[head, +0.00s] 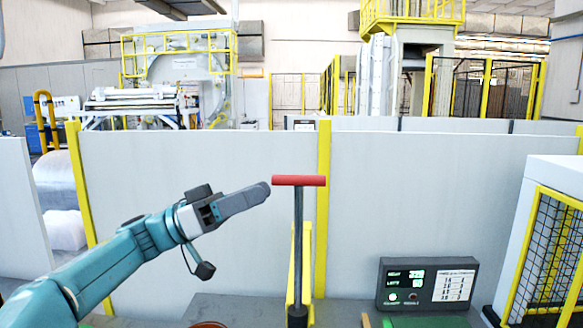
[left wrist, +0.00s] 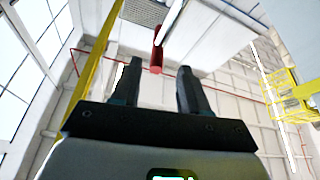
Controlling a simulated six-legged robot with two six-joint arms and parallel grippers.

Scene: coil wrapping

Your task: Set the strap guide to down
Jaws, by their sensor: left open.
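The strap guide appears as a lever with a red crossbar handle (head: 299,181) on a dark upright post (head: 298,240). The post stands upright in front of a yellow upright piece (head: 306,262). My left gripper (head: 264,190) comes in from the left, with its fingertips just left of the handle's left end. In the left wrist view my left gripper (left wrist: 160,67) is open, and the red handle (left wrist: 157,50) shows beyond and between its fingertips. The gap between fingers and handle is hard to judge. My right gripper is not in view.
A dark control box (head: 428,285) with lit displays and a white label stands right of the post. A grey panel wall with yellow posts (head: 323,210) runs behind. A yellow-framed mesh cage (head: 548,250) is at far right. Large machines (head: 180,75) stand beyond the wall.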

